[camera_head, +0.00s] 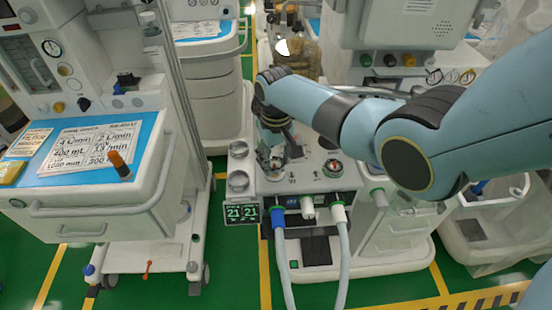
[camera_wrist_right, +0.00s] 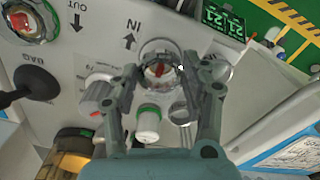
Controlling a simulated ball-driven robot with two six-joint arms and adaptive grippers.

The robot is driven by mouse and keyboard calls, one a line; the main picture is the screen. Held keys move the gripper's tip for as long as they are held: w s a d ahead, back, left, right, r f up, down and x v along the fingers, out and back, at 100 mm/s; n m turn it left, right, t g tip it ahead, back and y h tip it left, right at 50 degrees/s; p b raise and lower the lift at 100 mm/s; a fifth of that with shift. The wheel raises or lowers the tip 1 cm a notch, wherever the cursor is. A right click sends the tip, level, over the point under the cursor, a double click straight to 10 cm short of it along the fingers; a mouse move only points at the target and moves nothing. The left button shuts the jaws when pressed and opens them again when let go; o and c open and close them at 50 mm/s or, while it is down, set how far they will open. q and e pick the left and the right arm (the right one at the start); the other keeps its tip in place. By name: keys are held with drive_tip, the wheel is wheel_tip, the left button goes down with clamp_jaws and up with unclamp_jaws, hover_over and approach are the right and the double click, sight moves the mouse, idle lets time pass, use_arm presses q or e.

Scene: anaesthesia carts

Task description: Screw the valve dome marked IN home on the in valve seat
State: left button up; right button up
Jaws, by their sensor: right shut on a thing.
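My right gripper (camera_head: 273,160) reaches down over the top of the middle cart. In the wrist view the right gripper (camera_wrist_right: 162,72) is shut on a clear round dome (camera_wrist_right: 158,58), one finger on each side. A red part shows through or under the dome. The printed word IN with an arrow (camera_wrist_right: 131,34) is beside it, so the dome is at the in valve seat. The seat is mostly hidden by the dome and fingers. I cannot tell whether the dome touches it or sits level. My left gripper is not in view.
The out valve (camera_head: 333,167) with a clear dome is close by on the right. Round cups (camera_head: 238,180) and a green display (camera_head: 241,213) are at the left edge. A blue-ended hose (camera_head: 280,235) and a white hose (camera_head: 342,240) hang in front.

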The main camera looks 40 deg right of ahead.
sight(276, 160)
drive_tip(key=shift+f+b, duration=0.8)
drive_tip(key=shift+f, duration=0.3)
drive_tip(key=o, duration=1.1)
drive_tip(key=shift+o, duration=0.2)
drive_tip(key=shift+r, duration=0.1)
wheel_tip(276, 160, up, 12)
drive_tip(key=shift+f, duration=0.1)
